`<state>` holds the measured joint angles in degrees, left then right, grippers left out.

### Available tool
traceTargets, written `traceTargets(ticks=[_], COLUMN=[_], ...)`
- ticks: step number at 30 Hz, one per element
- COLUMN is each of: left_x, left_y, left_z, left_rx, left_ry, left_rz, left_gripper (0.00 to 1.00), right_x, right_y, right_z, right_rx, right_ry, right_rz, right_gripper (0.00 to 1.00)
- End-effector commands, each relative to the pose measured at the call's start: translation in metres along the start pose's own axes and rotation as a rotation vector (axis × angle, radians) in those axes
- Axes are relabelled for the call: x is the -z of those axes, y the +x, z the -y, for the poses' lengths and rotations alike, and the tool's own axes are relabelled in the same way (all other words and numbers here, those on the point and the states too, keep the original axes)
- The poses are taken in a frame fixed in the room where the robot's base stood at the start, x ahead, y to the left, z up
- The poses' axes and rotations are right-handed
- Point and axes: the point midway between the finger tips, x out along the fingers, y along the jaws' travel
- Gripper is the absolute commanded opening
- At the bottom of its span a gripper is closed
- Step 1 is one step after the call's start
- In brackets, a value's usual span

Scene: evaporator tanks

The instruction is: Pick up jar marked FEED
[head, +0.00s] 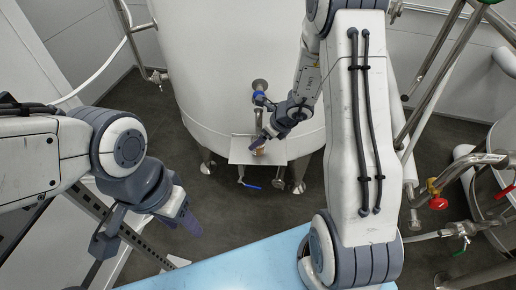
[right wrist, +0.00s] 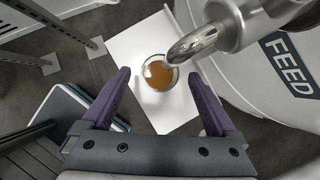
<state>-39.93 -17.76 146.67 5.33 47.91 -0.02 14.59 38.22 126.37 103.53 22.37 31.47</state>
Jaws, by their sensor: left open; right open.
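A small round jar of amber liquid (right wrist: 157,76) stands on a white shelf (right wrist: 122,45) under a metal spout (right wrist: 198,40). No marking on the jar shows; the word FEED is on the tank beside it. In the head view the jar (head: 259,151) is small and partly hidden by my right gripper (head: 268,137). In the right wrist view my right gripper (right wrist: 160,74) is open, one purple finger on each side of the jar, with gaps between. I cannot tell how far the fingers are above it. My left gripper (head: 187,221) is open and empty, away at the left.
A light blue surface (head: 240,268) lies in front. Pipes with a red valve (head: 437,203) stand at the right. Dark floor is clear left of the tank.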

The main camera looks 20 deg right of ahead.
Motion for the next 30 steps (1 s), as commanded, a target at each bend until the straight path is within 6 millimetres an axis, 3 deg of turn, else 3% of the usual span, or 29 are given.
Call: traceTargets(ticks=[3, 11, 18, 30], left_x=[-0.0002, -0.0001, -0.0002, 0.0], left_y=[0.0027, 0.0024, 0.0024, 0.0001], left_z=[0.0002, 0.0002, 0.0002, 0.0], left_rx=[0.0, 0.0, 0.0, 0.0], left_ry=[0.0, 0.0, 0.0, 0.0], left_rz=[0.0, 0.0, 0.0, 0.0], left_gripper=[0.5, 0.5, 0.5, 0.5], right_x=[0.0001, -0.0007, -0.0005, -0.0038], right_y=[0.0128, 0.0142, 0.014, 0.0089], right_z=[-0.0003, 0.0003, 0.0003, 0.0006], right_rx=[-0.001, 0.001, 0.001, 0.002], right_ry=[-0.001, -0.001, -0.001, -0.002], right_rz=[0.0, 0.001, 0.001, 0.003], right_gripper=[0.93, 0.93, 0.01, 0.0])
